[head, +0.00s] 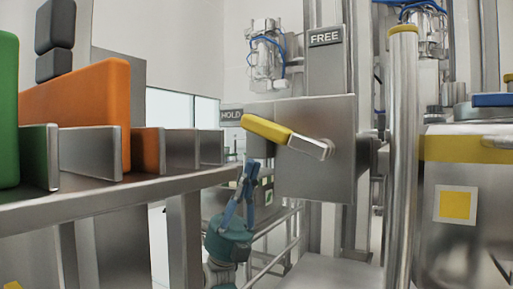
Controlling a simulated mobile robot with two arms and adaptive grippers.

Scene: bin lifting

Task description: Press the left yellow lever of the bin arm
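The yellow lever (267,130) sits on the front of a grey metal box (315,165) on the bin arm. Its grip points left and slightly up from a silver pivot on the box. A "HOLD" sign (231,115) is left of the lever tip, and a "FREE" sign (326,37) is above the box. My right gripper (250,168), blue on a teal wrist, points up below the lever's grip end. Its fingertips look closed together with nothing between them. A gap shows between the fingertips and the lever. My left gripper is not in view.
A metal shelf (110,193) with orange (85,105) and green (8,110) panels fills the left. A vertical steel post (402,150) with a yellow top stands right of the box. A metal bin (460,180) with a yellow band is at far right.

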